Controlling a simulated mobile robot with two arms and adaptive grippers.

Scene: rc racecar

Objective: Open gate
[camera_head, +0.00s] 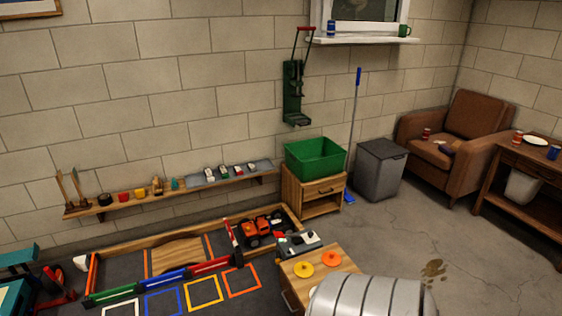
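A low wooden-framed track area (135,233) lies on the floor by the wall. A bar in green, blue and red segments (175,277) runs along its front side. A short red and white bar (230,235) stands at its right end, next to an orange-red toy vehicle (262,229). Which of these bars is the gate, and whether it is open, I cannot tell. A wooden ramp-like piece (177,254) lies inside the frame. Neither of my grippers is in view.
Coloured squares (203,291) mark the floor in front of the frame. A small wooden cabinet (338,262) with a grey device (298,243) and yellow and orange discs stands to the right. A green bin (315,158) sits on another cabinet. Floor at right is mostly clear.

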